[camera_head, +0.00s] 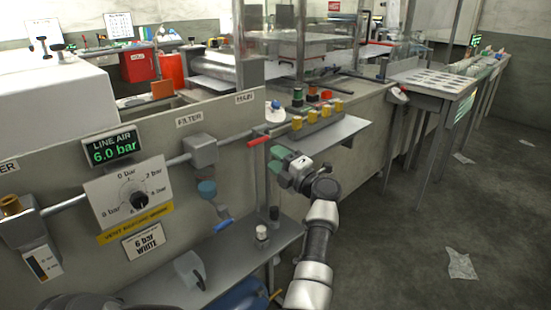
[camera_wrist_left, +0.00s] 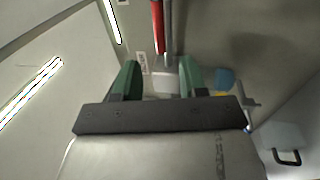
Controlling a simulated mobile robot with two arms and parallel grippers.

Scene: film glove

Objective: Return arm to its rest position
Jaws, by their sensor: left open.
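My left gripper (camera_head: 285,168) is at the end of my arm in the middle of the head view. Its green fingers are raised beside the red-handled valve (camera_head: 259,140) on the wall pipe. In the left wrist view the gripper (camera_wrist_left: 160,80) is open, with its two green fingers apart and nothing held between them. The red handle (camera_wrist_left: 157,25) shows beyond the fingertips in that view, apart from them as far as I can tell. My right gripper is not in view.
A panel at left carries a gauge dial (camera_head: 138,198), a "LINE AIR 6.0 bar" display (camera_head: 112,146) and a filter (camera_head: 201,150). A grey shelf (camera_head: 225,262) below bears small parts. Floor (camera_head: 410,250) at right is mostly open.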

